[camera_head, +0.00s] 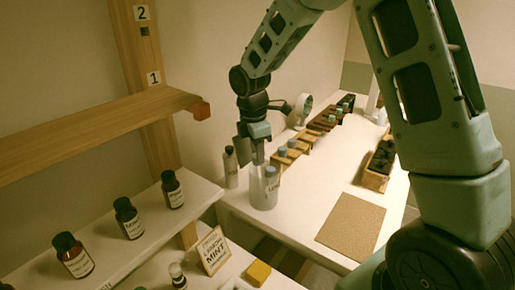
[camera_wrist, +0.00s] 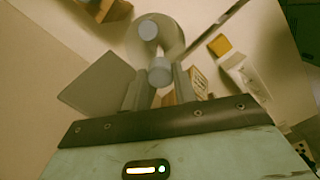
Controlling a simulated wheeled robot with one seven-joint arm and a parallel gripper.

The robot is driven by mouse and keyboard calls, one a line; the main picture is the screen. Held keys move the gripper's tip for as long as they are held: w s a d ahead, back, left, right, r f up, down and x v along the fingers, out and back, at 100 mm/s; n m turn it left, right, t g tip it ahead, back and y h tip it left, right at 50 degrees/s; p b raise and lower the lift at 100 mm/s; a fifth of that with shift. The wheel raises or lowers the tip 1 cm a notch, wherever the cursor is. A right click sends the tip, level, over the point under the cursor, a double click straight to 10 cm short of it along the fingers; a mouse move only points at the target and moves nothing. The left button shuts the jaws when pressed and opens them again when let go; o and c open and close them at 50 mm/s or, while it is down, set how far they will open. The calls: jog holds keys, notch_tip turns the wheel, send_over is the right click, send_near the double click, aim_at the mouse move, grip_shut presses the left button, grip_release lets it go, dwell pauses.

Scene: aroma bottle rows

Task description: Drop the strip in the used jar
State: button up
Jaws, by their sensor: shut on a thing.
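My gripper (camera_head: 257,155) points down over the clear jar (camera_head: 263,200), which stands near the left edge of the white table. In the wrist view my gripper (camera_wrist: 159,80) is shut on a piece with a round grey-blue top, the strip (camera_wrist: 160,72). Below it is the round mouth of the jar (camera_wrist: 172,42), with another grey-blue round top (camera_wrist: 148,30) inside. In the head view a blue-topped piece (camera_head: 270,171) shows at the jar, with partly readable lettering below it. The strip's lower end is hidden, so its depth in the jar is unclear.
A grey bottle (camera_head: 230,168) stands close left of the jar. Wooden racks with blue-topped pieces (camera_head: 291,152) run behind it. A brown mat (camera_head: 351,226) lies at right.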

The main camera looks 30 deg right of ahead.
jog(key=o, duration=0.9)
jog(key=shift+r, duration=0.1)
jog(key=r, duration=0.5)
jog(key=a+r+b, duration=0.1)
jog(key=r, duration=0.5)
jog(key=r+b, duration=0.1)
jog(key=r, duration=0.5)
jog(key=shift+a, duration=0.4)
